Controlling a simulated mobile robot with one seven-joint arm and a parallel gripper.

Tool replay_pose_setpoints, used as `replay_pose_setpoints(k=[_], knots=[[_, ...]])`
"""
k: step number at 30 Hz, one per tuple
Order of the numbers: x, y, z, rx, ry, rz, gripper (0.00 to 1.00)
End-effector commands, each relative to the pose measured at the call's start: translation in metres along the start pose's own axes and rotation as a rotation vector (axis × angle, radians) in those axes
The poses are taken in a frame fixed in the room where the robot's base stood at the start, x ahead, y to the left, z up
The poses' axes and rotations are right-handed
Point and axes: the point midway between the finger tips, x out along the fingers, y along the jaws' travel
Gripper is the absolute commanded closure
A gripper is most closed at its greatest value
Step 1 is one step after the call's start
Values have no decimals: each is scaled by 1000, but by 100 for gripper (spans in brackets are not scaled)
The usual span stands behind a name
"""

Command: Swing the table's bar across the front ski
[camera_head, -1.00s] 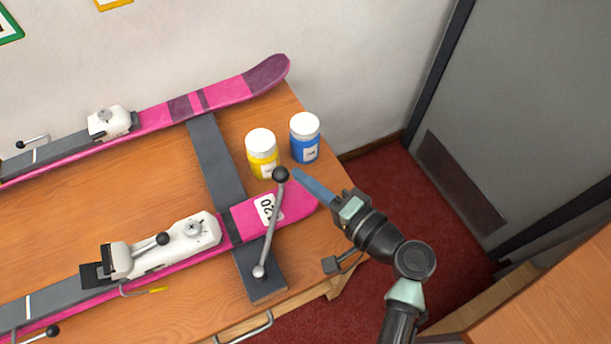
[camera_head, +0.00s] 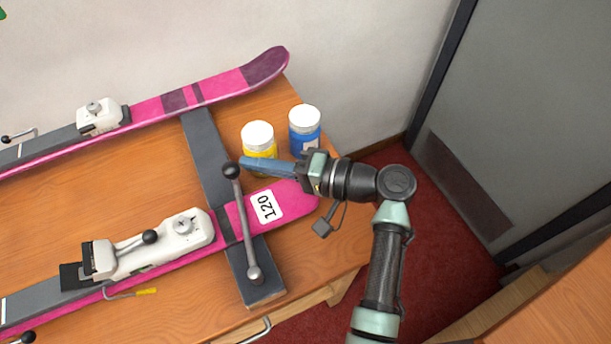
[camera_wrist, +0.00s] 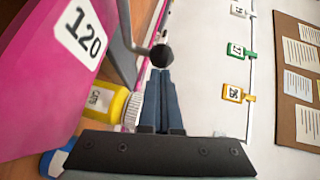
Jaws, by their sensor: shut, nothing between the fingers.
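The front ski (camera_head: 283,207) is pink with a white "120" label and lies on the table (camera_head: 130,185); its label also shows in the wrist view (camera_wrist: 80,33). The bar (camera_head: 244,225) is a grey rod with a black ball knob (camera_head: 232,171), pivoted near the front end of a dark cross rail (camera_head: 211,160). The bar lies across the front ski, left of the label. My gripper (camera_head: 243,163) is shut and empty, its blue fingers at the knob from the right. In the wrist view the knob (camera_wrist: 162,56) sits right at the fingertips (camera_wrist: 160,72); contact looks likely but is not certain.
A yellow jar (camera_head: 258,140) stands just behind my fingers, very close to them. A blue jar (camera_head: 305,128) stands to its right. The rear ski (camera_head: 210,95) lies along the wall. A white binding (camera_head: 165,240) sits on the front ski to the left.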

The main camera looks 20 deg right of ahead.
Motion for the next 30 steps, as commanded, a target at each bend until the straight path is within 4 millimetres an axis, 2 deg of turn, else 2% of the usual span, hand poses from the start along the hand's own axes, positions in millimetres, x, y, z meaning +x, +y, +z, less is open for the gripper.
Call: replay_pose_setpoints(k=[3,10,30], knots=[[12,-2,5,-6,-53,-7,100],[24,-5,10,-6,-46,-7,100],[28,-6,11,-6,-44,-6,100]])
